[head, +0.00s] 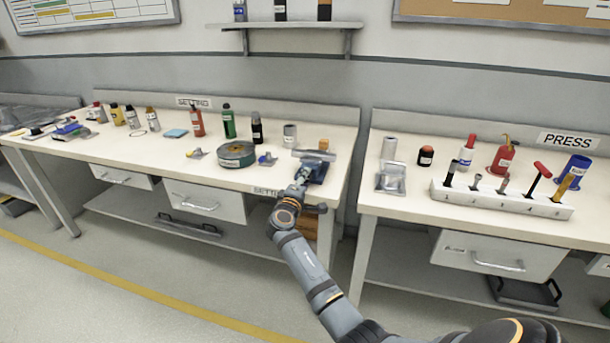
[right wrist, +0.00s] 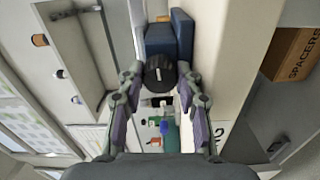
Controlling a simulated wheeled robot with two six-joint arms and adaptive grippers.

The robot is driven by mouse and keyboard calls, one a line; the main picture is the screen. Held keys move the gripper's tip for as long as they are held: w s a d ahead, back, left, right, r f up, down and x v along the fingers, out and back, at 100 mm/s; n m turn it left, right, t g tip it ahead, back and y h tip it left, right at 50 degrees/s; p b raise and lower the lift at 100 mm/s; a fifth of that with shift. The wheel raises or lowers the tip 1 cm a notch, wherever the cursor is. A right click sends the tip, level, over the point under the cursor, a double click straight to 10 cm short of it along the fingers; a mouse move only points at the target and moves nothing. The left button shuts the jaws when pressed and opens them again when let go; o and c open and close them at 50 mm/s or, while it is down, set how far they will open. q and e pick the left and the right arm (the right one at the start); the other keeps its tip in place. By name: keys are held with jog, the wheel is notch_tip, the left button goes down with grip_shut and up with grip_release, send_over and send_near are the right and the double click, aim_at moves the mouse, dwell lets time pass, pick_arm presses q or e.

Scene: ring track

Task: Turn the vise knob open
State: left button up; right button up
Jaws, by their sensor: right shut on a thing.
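The blue vise (head: 317,172) sits at the right front corner of the SETTING bench, with a grey top part. In the right wrist view the vise (right wrist: 168,38) is at the top, and its round black knob (right wrist: 160,74) faces the camera with a pale mark on it. My right gripper (head: 300,180) reaches the vise from the front. In the right wrist view its fingertips (right wrist: 159,80) sit on either side of the knob, shut on it. The knob is hidden by the gripper in the head view. My left gripper is not in view.
A green round tin (head: 236,155), a small blue item (head: 267,160) and a grey cylinder (head: 290,135) stand left of the vise. A gap separates this bench from the PRESS bench (head: 400,210). A SPACERS box (right wrist: 292,54) is below the bench.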

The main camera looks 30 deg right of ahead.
jog(key=n+p, duration=0.3)
jog(key=n, duration=0.2)
jog(key=shift+r, duration=0.1)
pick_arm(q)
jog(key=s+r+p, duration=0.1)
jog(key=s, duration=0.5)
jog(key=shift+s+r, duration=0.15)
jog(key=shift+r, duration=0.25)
pick_arm(e)
jog(key=shift+a+n, duration=0.1)
jog(key=shift+n, duration=1)
jog(key=shift+f, duration=0.2)
jog(key=o, duration=1.1)
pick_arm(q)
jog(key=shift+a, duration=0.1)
pick_arm(e)
jog(key=shift+o, duration=0.2)
